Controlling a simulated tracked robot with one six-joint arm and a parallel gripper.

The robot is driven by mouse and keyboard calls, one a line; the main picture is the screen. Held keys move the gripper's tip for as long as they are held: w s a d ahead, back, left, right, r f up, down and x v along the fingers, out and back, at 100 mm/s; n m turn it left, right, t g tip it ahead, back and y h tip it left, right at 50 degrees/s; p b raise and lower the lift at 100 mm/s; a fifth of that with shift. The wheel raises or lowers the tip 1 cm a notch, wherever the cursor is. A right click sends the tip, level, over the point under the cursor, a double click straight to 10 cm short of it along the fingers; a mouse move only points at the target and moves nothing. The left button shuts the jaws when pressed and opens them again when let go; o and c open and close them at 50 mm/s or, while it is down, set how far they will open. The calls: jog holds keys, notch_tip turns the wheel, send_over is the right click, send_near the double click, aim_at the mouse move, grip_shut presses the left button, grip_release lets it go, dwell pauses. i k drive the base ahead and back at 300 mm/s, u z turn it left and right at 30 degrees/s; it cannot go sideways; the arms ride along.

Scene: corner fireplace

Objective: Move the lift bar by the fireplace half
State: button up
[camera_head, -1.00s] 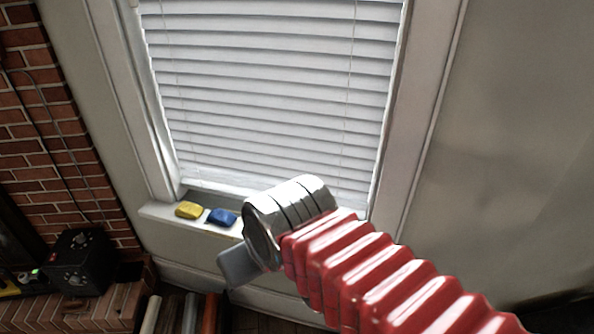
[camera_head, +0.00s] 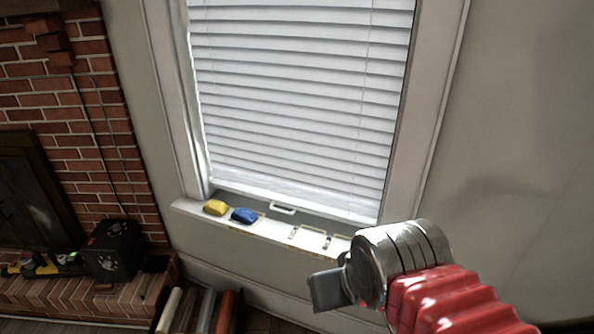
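A small white bar-shaped handle (camera_head: 283,208) sits low on the window, just below the bottom of the white blinds (camera_head: 300,110); it looks like a lift bar. It is on the side of the window toward the fireplace. My gripper (camera_head: 328,290) is at the lower right, in front of the sill's right end and apart from the bar. Only one grey finger piece shows clearly, so its opening cannot be judged. My silver wrist and red arm hide the sill's right end.
A yellow object (camera_head: 216,208) and a blue object (camera_head: 244,216) lie on the white sill (camera_head: 262,232), near small outlined markings (camera_head: 308,237). At left are the brick fireplace (camera_head: 95,130) and a black box (camera_head: 115,250) on its hearth. Several tubes (camera_head: 205,310) stand below the sill.

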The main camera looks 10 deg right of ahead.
aim_at(270, 200)
jog(key=z, duration=0.3)
jog(key=i, duration=1.15)
jog(key=u, duration=0.3)
